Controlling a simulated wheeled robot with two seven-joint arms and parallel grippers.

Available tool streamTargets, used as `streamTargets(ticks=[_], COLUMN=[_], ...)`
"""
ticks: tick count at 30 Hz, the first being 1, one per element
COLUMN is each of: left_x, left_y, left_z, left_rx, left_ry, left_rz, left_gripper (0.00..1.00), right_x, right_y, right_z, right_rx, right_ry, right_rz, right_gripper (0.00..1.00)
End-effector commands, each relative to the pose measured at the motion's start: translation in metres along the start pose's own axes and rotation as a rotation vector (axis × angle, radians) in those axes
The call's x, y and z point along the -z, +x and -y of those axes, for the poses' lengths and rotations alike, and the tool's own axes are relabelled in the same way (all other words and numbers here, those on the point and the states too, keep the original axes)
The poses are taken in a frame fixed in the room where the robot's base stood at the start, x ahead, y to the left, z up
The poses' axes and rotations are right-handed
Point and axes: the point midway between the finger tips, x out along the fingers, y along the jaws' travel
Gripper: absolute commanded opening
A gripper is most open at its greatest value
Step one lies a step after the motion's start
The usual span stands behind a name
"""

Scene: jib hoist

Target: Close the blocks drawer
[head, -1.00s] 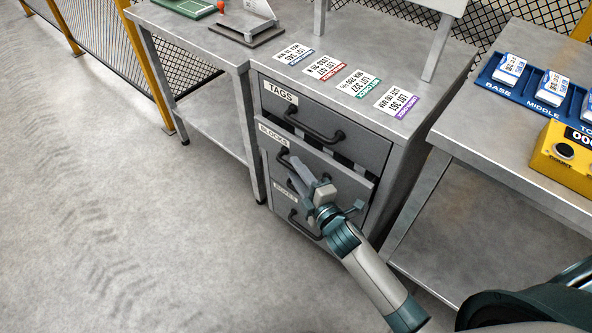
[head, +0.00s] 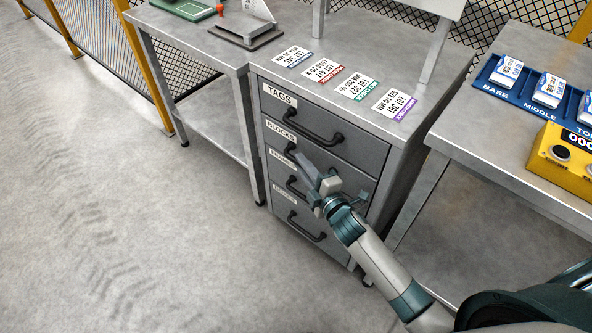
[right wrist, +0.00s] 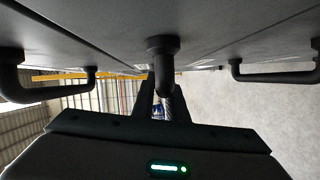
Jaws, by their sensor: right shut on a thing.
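The blocks drawer (head: 345,170) is the second one down in the grey cabinet, under the tags drawer (head: 350,140). Its front looks flush with the other drawer fronts, with no gap showing in the head view. Its dark handle (head: 290,150) is partly hidden by my right gripper (head: 303,164). The right gripper reaches in from the lower right and is shut on that handle. In the right wrist view the handle post (right wrist: 163,60) stands between the fingers (right wrist: 162,100), close to the drawer front. My left gripper is out of view.
Two lower drawers with dark handles (head: 307,228) sit below. Several lot cards (head: 342,88) lie on the cabinet top. A bench on the right holds a blue tray (head: 521,91) and a yellow box (head: 563,160). The floor at the left is clear.

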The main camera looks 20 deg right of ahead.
Motion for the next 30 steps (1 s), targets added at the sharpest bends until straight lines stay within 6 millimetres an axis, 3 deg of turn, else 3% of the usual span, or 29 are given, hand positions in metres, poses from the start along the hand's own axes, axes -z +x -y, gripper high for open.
streamTargets(ticks=[9, 10, 12, 23, 30], left_x=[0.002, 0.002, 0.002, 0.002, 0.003], left_y=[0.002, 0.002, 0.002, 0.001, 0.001], left_z=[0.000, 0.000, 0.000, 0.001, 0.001], left_rx=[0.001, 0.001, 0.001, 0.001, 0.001], left_ry=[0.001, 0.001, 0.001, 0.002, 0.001], left_rz=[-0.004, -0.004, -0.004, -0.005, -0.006], left_gripper=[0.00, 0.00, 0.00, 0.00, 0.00], right_x=[-0.009, -0.009, -0.009, -0.006, -0.006], right_y=[0.003, 0.003, 0.003, 0.001, -0.015], right_z=[-0.002, -0.002, -0.002, -0.001, -0.001], right_rx=[0.000, 0.000, 0.000, 0.001, 0.002], right_ry=[0.000, 0.000, 0.000, 0.002, 0.001], right_rz=[0.005, 0.005, 0.005, 0.002, 0.002], right_gripper=[0.00, 0.17, 0.31, 0.31, 0.31])
